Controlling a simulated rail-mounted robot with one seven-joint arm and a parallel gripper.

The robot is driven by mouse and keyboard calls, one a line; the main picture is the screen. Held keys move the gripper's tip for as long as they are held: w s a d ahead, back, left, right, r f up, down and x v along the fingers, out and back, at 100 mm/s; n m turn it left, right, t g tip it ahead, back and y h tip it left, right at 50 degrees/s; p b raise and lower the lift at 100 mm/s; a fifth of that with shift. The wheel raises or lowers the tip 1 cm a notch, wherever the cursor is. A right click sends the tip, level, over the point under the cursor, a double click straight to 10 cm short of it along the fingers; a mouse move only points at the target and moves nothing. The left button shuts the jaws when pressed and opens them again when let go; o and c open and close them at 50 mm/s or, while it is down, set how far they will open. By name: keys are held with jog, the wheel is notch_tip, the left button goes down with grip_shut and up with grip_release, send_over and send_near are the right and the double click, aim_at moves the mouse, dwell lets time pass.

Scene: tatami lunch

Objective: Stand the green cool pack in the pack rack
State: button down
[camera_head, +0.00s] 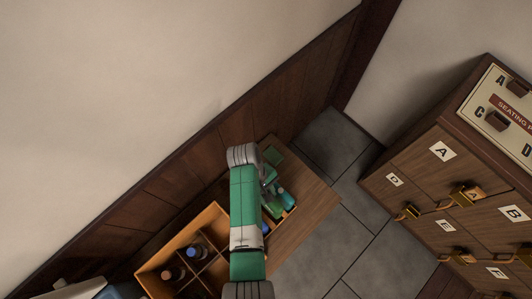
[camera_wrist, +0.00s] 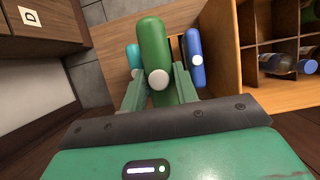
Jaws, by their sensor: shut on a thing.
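The green cool pack (camera_wrist: 154,45) is a rounded green bar with a pale round end facing the wrist camera. My gripper (camera_wrist: 158,82) is shut on it, one finger on each side. In the head view the pack (camera_head: 274,209) shows just right of my arm, beside the wooden box. The pack rack (camera_wrist: 176,46) shows only in part as slotted wood behind the packs. A blue pack (camera_wrist: 194,56) stands to the right of the green one and a teal pack (camera_wrist: 133,56) to the left. I cannot tell whether the green pack touches the rack; its far end is hidden.
A divided wooden box (camera_head: 212,219) with several bottles adjoins the rack; it also shows in the wrist view (camera_wrist: 275,92). The wooden top (camera_head: 314,205) is bare on its right side. A lettered drawer cabinet (camera_head: 430,190) stands at right across the tiled floor.

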jog(key=shift+f+b, duration=2.65)
jog(key=shift+f, duration=0.2)
jog(key=shift+s+f, duration=0.1)
jog(key=shift+f, duration=0.55)
jog(key=shift+f+b, duration=0.45)
jog(key=shift+f, duration=0.15)
jog(key=shift+f+b, duration=0.5)
jog(key=shift+f, duration=0.25)
